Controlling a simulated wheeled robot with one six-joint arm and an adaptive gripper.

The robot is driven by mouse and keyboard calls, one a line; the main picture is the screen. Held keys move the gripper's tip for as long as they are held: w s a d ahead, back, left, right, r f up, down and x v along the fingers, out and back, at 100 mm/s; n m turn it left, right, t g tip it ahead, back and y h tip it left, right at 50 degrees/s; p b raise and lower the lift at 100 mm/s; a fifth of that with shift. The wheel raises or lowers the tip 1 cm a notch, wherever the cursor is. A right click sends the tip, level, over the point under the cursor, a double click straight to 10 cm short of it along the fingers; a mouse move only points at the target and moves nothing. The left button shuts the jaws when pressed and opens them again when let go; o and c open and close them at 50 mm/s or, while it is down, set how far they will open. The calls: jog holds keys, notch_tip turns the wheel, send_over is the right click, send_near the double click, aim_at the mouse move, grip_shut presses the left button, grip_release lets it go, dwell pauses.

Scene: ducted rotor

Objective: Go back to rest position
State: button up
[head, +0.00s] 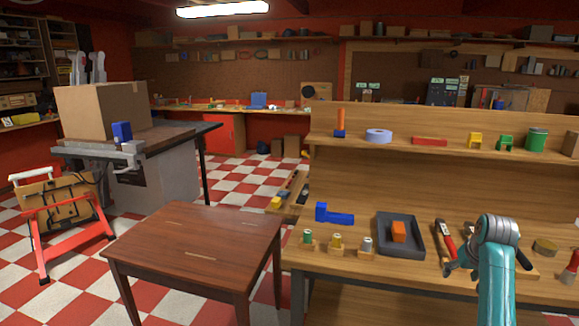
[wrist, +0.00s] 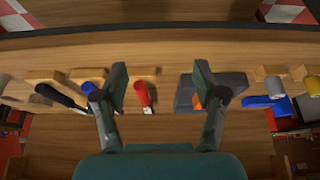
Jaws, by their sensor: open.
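My gripper (wrist: 160,84) is open in the wrist view, its two fingers spread wide with nothing between them. It hangs over the wooden workbench (head: 465,292), above the gap between a red-handled tool (wrist: 142,94) and a dark tray (wrist: 184,92) with an orange block (wrist: 198,103). In the head view my teal arm rises at the lower right in front of the bench.
The tray (head: 383,245) stands mid-bench, beside a blue L-shaped piece (head: 334,216) and small coloured cylinders. Hand tools (head: 445,240) lie near my arm.

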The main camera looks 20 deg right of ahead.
jog(key=s+a+f+n+t, duration=0.1)
jog(key=s+a+f+t, duration=0.15)
jog(key=a+f, duration=0.85)
jog(key=s+a+f+n+t, duration=0.1)
jog(key=s+a+f, duration=0.2)
jog(key=a+f, duration=0.8)
jog(key=s+a+f+t, duration=0.1)
jog(key=s+a+f, duration=0.4)
jog(key=s+a, duration=0.3)
jog(key=s+a+r+n+t, duration=0.1)
jog(key=s+a+r+t, duration=0.1)
jog(key=s+a, duration=0.55)
jog(key=s+a+r+n+t, duration=0.15)
jog(key=s+a, duration=0.35)
jog(key=s, duration=0.6)
jog(key=s+a+r+n+t+y, duration=0.1)
jog(key=s+a+r, duration=0.3)
jog(key=s+r, duration=1)
notch_tip(320, 180, up, 2)
jog(key=shift+a+t+y, duration=0.15)
jog(key=shift+t+y, duration=0.55)
jog(key=shift+t, duration=0.1)
